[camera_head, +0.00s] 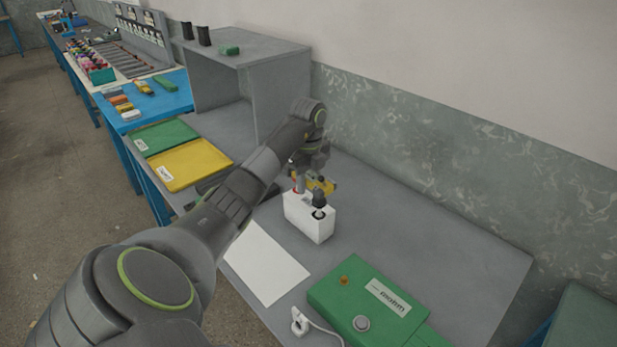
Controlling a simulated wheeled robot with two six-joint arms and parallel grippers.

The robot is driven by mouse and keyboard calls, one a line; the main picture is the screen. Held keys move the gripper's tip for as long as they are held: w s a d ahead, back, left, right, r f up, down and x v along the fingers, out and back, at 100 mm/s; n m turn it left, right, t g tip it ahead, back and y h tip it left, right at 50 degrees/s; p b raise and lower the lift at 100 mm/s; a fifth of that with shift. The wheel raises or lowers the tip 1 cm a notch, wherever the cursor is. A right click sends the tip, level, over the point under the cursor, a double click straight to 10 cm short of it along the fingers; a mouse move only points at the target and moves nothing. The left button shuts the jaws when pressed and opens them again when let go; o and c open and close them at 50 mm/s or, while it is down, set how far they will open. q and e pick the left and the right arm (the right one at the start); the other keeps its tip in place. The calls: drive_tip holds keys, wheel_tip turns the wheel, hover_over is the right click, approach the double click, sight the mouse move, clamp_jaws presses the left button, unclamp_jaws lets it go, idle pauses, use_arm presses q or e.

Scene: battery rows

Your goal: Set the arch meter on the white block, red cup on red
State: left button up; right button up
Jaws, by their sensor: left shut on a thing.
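The white block (302,222) stands upright on the grey table. A bit of red shows at the left of its top, and a dark post or cup (319,200) stands at the right of its top. My left gripper (314,172) is right above and behind the block, shut on the yellow arch meter (325,186). The meter is at the block's top, close to the red and dark ends. My arm and the small size hide whether the cups touch the terminals. My right gripper is out of view.
A green box labelled "mohm" (372,303) with a knob is at the front right, a white clip (299,322) beside it. A white sheet (262,262) lies left of the block. Yellow (190,165) and green (165,136) trays and a grey shelf (245,48) stand further back. The table right of the block is clear.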

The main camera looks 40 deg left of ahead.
sight(309, 202)
use_arm(q)
drive_tip(key=shift+f, duration=0.6)
idle(1.6)
drive_tip(key=shift+f+b, duration=0.6)
drive_tip(key=shift+f, duration=0.6)
drive_tip(key=o, duration=1.3)
drive_tip(key=shift+r, duration=0.1)
drive_tip(key=shift+c, duration=0.2)
